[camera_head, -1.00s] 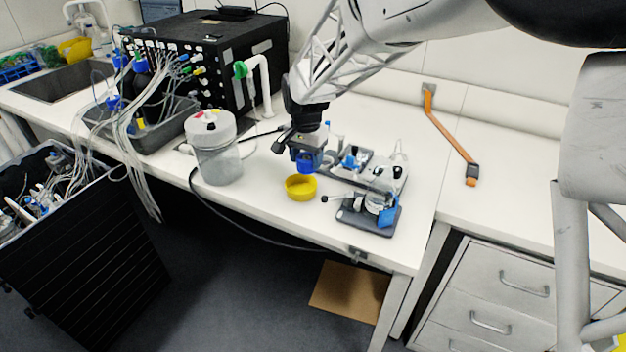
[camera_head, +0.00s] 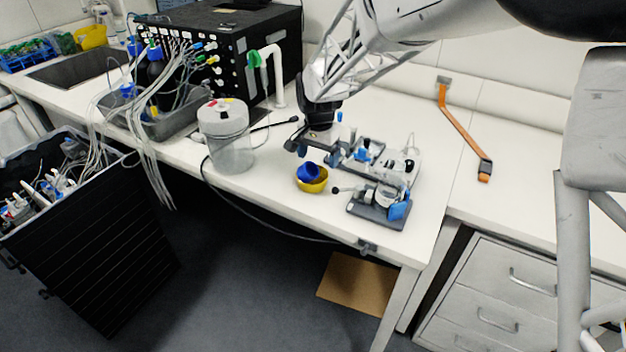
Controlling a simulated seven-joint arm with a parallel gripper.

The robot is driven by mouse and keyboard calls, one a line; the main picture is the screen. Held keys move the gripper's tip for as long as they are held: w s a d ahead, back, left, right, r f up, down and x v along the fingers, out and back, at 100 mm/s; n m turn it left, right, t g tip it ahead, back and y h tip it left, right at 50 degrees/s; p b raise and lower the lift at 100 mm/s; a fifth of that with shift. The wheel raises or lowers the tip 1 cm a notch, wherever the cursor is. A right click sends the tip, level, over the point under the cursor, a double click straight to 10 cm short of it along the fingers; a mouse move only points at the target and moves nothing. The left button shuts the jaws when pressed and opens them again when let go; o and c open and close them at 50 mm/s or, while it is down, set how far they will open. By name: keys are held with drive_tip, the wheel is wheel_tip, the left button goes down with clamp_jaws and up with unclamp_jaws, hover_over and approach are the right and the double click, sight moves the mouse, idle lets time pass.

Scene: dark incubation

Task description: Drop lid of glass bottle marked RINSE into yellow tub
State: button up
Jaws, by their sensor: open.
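The yellow tub (camera_head: 314,187) stands on the white bench, near its front edge. A blue lid (camera_head: 309,171) sits tilted in the tub's mouth, its top above the rim. My gripper (camera_head: 317,150) is open just above and behind the tub, apart from the lid. The glass bottle marked RINSE cannot be made out; no label is readable at this size.
A grey stand with glassware (camera_head: 377,214) is right of the tub, with another tray of glassware (camera_head: 372,152) behind it. A clear jar (camera_head: 228,138) stands to the left. The bench at right is clear around an orange strap (camera_head: 462,130).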

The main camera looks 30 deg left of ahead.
drive_tip(key=shift+r, duration=0.1)
wheel_tip(320, 180, up, 8)
drive_tip(key=shift+f, duration=0.2)
idle(0.6)
idle(0.5)
